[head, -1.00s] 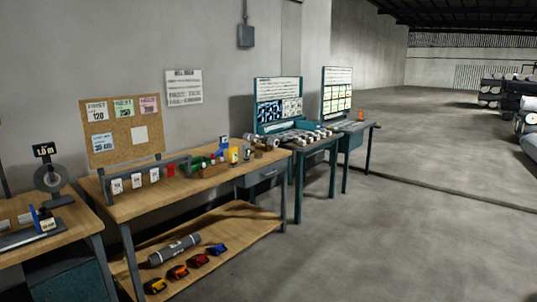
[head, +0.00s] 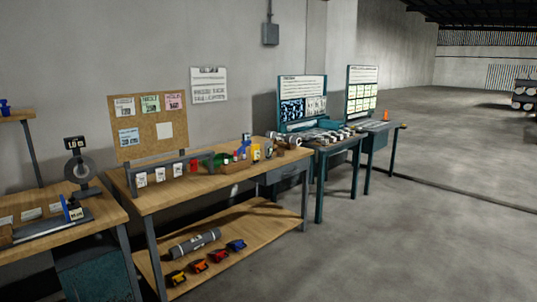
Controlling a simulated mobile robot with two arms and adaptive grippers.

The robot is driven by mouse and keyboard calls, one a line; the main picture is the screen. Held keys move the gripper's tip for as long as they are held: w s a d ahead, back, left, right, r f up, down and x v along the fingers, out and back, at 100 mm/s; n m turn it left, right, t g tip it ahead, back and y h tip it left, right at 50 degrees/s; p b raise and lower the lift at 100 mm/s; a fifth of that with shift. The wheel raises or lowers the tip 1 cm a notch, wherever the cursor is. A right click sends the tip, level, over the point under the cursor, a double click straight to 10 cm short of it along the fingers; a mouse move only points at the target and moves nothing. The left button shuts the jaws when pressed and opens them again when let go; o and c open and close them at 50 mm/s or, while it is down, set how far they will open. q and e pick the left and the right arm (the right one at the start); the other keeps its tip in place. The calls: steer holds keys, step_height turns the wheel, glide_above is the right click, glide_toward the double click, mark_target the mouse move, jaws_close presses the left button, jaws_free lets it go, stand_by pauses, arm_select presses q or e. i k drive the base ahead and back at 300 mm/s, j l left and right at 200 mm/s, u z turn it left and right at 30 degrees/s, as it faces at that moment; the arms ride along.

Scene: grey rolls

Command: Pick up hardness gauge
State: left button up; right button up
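I cannot tell for sure which item is the hardness gauge. Several small items stand close together on the middle wooden workbench (head: 160,197), towards its right end. Neither of my grippers is in view.
A lower shelf (head: 255,222) holds a grey roll (head: 194,243) and several coloured items. A left bench (head: 105,222) carries a round dark device (head: 80,168). Teal-legged tables (head: 320,180) stand further right. The concrete floor (head: 400,240) at the right is clear.

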mark_target(267, 144)
steer(key=i+l+z, duration=0.1)
steer(key=i+z, duration=0.35)
steer(key=i, duration=1.05)
steer(key=i+u, duration=0.2)
steer(key=i, duration=0.3)
steer(key=i+l+u, duration=0.15)
steer(key=i, duration=0.4)
steer(key=i+l+u, duration=0.2)
steer(key=i, duration=0.3)
steer(key=i+l+u, duration=0.15)
steer(key=i+l, duration=0.15)
steer(key=i, duration=0.15)
